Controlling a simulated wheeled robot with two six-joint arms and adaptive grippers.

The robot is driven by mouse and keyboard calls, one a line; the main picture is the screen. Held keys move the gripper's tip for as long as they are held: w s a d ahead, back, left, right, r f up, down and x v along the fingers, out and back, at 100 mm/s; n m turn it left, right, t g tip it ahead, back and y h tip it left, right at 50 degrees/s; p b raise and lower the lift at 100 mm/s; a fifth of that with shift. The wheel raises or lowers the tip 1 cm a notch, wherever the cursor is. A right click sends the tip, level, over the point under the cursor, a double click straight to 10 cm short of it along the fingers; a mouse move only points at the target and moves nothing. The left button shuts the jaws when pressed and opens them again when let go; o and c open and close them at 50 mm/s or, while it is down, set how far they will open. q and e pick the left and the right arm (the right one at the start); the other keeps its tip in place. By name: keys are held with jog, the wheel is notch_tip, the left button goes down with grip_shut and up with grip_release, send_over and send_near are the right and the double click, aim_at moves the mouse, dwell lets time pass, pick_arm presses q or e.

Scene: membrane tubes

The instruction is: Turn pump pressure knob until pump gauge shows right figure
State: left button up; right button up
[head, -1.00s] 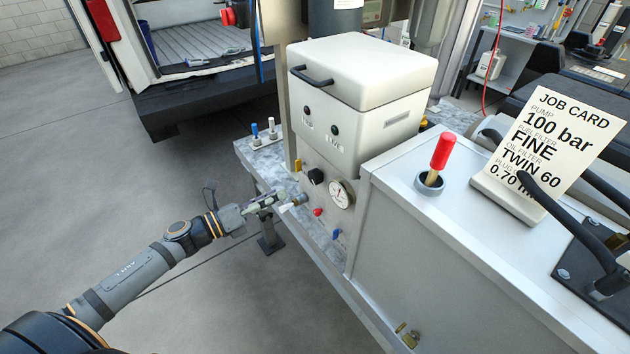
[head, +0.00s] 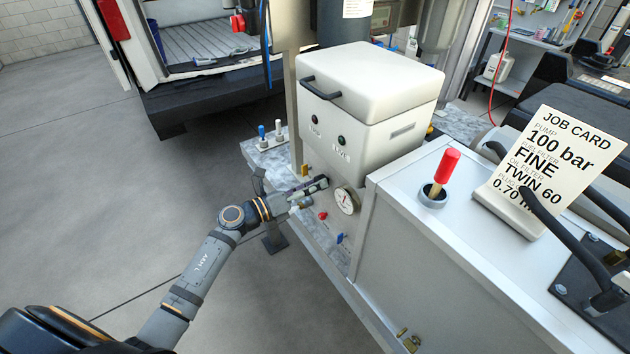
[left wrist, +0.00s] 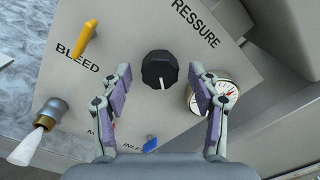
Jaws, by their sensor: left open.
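The black pressure knob (left wrist: 160,70) is on the grey pump panel, below the word PRESSURE in the left wrist view. Its white mark points down in that view. My left gripper (left wrist: 160,80) is open, with its fingertips on either side of the knob and a gap on both sides. In the head view the left gripper (head: 322,184) hides the knob. The round white pump gauge (head: 346,201) has a red needle; its figures are too small to read. It is partly hidden by a finger in the left wrist view (left wrist: 226,92). The job card (head: 550,165) reads PUMP 100 bar.
A yellow bleed lever (left wrist: 84,40) and a brass outlet with a white tip (left wrist: 40,132) stick out of the panel. Red and blue (left wrist: 150,144) handles sit below the knob. A red-handled lever (head: 447,172) stands on the cabinet at right. The floor left of the bench is open.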

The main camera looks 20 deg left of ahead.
pick_arm(q)
jog(key=shift+w+d, duration=0.25)
jog(key=shift+w, duration=0.05)
